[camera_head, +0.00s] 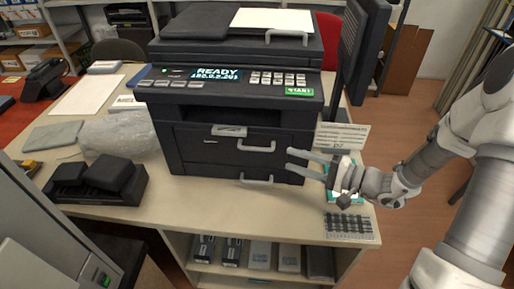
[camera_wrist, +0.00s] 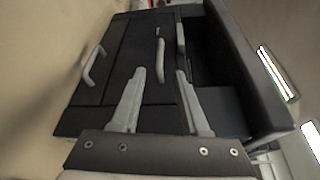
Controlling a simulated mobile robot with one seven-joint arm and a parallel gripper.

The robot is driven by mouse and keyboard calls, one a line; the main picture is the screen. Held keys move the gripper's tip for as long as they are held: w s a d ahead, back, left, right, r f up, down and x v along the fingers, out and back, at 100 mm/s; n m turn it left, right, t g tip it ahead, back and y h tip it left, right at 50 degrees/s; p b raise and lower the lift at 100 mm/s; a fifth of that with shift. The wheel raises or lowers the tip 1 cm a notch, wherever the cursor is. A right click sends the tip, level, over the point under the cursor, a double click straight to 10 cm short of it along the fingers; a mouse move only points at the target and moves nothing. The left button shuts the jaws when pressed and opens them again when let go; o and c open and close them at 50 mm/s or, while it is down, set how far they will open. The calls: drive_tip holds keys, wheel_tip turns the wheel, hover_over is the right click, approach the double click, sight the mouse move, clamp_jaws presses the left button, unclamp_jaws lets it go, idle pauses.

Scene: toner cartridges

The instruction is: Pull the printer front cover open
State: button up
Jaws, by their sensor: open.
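The black printer (camera_head: 235,85) stands on the desk with its display lit "READY". Its front cover (camera_head: 205,150) looks shut, with a pale bar handle (camera_head: 257,146) on its right part. A second, lower handle (camera_head: 257,181) is on the drawer below. My gripper (camera_head: 288,158) is open and empty, just right of the upper handle, its fingers pointing at the printer front. In the wrist view, the upper handle (camera_wrist: 160,60) appears between the open fingertips (camera_wrist: 160,72); contact cannot be told. The lower handle (camera_wrist: 95,66) is to the left there.
A black stapler-like device (camera_head: 97,180) and a clear plastic bag (camera_head: 122,138) lie left of the printer. A dark keypad-like mat (camera_head: 348,226) and a small sign (camera_head: 341,137) are on the right. Cartridges (camera_head: 231,250) sit on the shelf below. The desktop before the printer is clear.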

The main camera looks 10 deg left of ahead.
sight(263, 150)
drive_tip(key=x, duration=1.1)
drive_tip(key=shift+a, duration=0.25)
clamp_jaws()
idle(0.8)
